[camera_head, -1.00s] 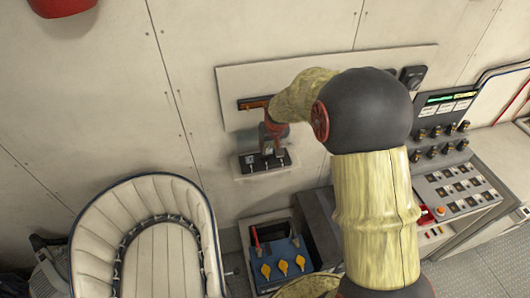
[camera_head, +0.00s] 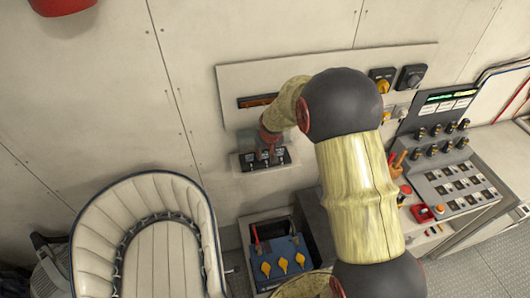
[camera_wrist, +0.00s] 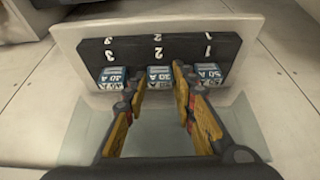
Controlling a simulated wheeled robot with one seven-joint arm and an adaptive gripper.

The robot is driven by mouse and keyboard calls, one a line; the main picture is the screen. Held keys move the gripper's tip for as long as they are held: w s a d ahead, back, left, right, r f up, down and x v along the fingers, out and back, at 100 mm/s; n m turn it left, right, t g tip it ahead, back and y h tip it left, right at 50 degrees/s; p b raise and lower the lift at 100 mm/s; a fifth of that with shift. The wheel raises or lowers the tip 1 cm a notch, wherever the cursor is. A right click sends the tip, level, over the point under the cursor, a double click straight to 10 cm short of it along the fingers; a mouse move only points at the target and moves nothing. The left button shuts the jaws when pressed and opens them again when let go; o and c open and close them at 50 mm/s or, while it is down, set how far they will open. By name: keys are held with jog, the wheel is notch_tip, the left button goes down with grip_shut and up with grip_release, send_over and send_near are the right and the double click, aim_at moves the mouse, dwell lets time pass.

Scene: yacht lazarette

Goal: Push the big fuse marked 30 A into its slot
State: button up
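A dark fuse block (camera_wrist: 122,50) with slots numbered 1, 2 and 3 sits on a pale wall plate in the wrist view. Three blue-and-white fuses stand in its row. The middle fuse (camera_wrist: 158,78), at number 2, appears to read 30 A. The right fuse (camera_wrist: 207,74) appears to read 50 A; the left fuse (camera_wrist: 111,77) is partly covered by a finger. My gripper (camera_wrist: 156,82) has its yellow-padded fingers apart, one on each side of the middle fuse. Any contact is unclear. In the head view, my gripper (camera_head: 268,143) is over the block (camera_head: 248,160).
A blue box with yellow knobs (camera_head: 283,265) is below the block. A cream seat (camera_head: 120,205) is at left. A switch console (camera_head: 455,180) and rotary switches (camera_head: 411,77) are at right. My arm hides part of the wall panel (camera_head: 232,85).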

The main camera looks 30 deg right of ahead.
jog(key=shift+o, duration=0.4)
jog(key=shift+r, duration=0.15)
jog(key=shift+r, duration=0.35)
jog(key=s+a+r+n, duration=0.1)
jog(key=s+a+r, duration=0.3)
jog(key=s+r, duration=0.65)
jog(key=s+a+r, duration=0.5)
jog(key=s+r, duration=0.3)
jog(key=r, duration=0.5)
jog(key=s+a+r+n+t+y, duration=0.1)
jog(key=s+a, duration=0.1)
jog(key=s, duration=0.5)
jog(key=s+a+r, duration=0.1)
jog(key=s+a, duration=0.1)
jog(key=s, duration=0.6)
notch_tip(320, 180, down, 19)
jog(key=b, duration=1.9)
jog(key=shift+w+d, duration=0.15)
